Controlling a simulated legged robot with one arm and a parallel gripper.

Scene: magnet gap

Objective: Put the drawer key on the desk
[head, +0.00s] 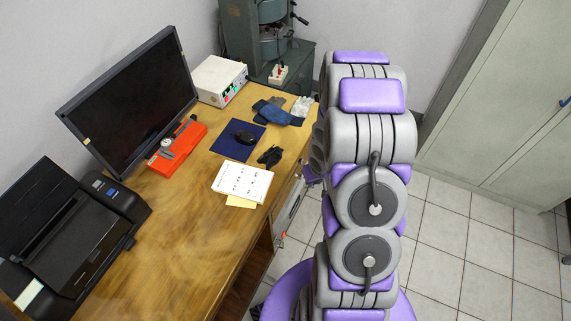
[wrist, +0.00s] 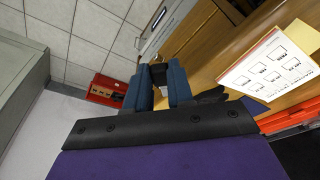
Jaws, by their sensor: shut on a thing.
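The wooden desk (head: 185,225) runs along the left in the head view, and its top edge also shows in the wrist view (wrist: 225,58). My gripper's blue fingers (wrist: 158,88) are shut on a small dark thing (wrist: 158,73) in the wrist view. The thing is mostly hidden, and I cannot tell from its shape whether it is the drawer key. In the head view my arm hides most of my gripper, near the desk's right edge. A grey drawer unit (head: 289,212) stands under that edge, with a small red spot on its front.
A monitor (head: 135,95), printer (head: 75,240) and red case (head: 177,146) stand further left. The front desktop is bare.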

